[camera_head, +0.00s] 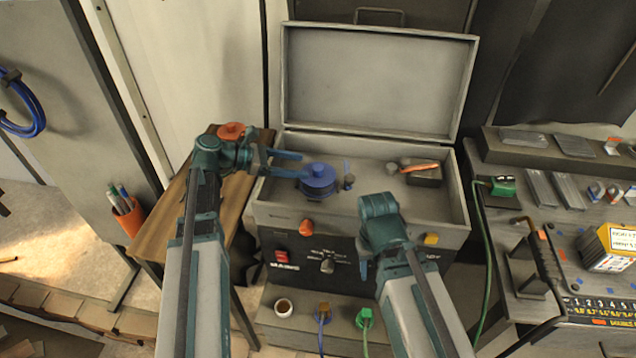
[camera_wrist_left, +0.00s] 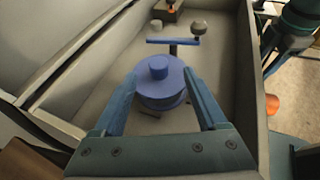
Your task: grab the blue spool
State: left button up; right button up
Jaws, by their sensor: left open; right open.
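The blue spool (camera_head: 318,180) stands upright inside the open grey case, toward its left side. In the left wrist view the spool (camera_wrist_left: 160,84) is a round disc with a knob on top. My left gripper (camera_head: 300,164) is open and reaches over the case's left wall. In the left wrist view its fingers (camera_wrist_left: 160,92) lie on either side of the spool, with the spool between their tips; I cannot tell if they touch it. My right gripper (camera_head: 366,266) is in front of the case, mostly hidden behind its own wrist.
The grey case (camera_head: 464,190) has its lid (camera_head: 375,85) raised at the back. A small crank (camera_head: 348,180) stands right of the spool, and an orange-handled tool (camera_head: 418,168) lies further right. A wooden table (camera_head: 170,222) is at left, a cluttered bench (camera_head: 560,225) at right.

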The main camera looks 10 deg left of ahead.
aim_at(312, 175)
pick_arm(q)
jog(key=shift+w+d+f, duration=0.1)
jog(key=shift+d+f, duration=0.05)
jog(key=b+x, duration=0.1)
jog(key=x, duration=0.1)
jog(key=b+x, duration=0.1)
jog(key=x, duration=0.2)
jog(key=shift+a+f+b, duration=0.25)
jog(key=shift+f+b, duration=0.05)
jog(key=shift+d, duration=0.15)
grip_shut()
jog(key=shift+r, duration=0.1)
dwell(1.0)
